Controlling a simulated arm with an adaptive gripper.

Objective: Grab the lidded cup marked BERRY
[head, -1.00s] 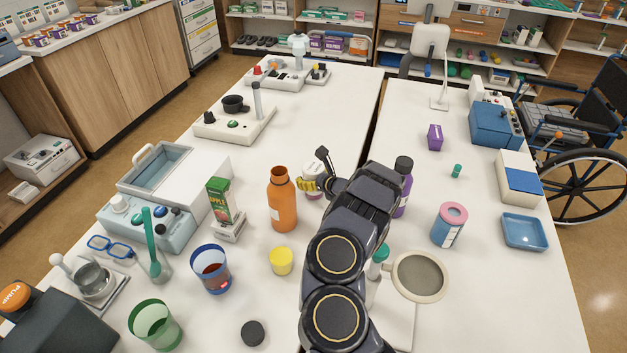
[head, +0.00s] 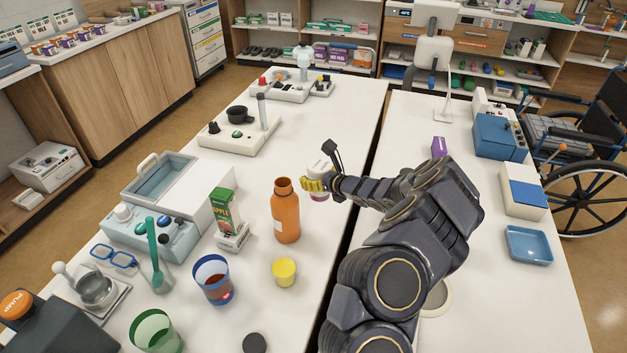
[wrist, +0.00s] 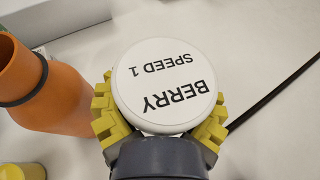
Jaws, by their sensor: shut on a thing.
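The lidded cup (wrist: 165,82) has a round white lid printed "BERRY" and "SPEED 1" in the wrist view, where the lid hides most of its body. In the head view the cup (head: 319,167) is small and partly covered by my gripper (head: 314,184). My gripper, with yellow fingers, also shows in the wrist view (wrist: 160,122). Its fingers are shut on the cup, one on each side below the lid. In the head view the cup looks upright; I cannot tell if its base touches the table.
An orange bottle (head: 285,212) stands just left of the cup and shows close by in the wrist view (wrist: 50,85). A yellow cup (head: 284,272) and a juice carton (head: 224,212) stand nearer. A dark gap separates the two tables. The white table (head: 310,125) behind the cup is clear.

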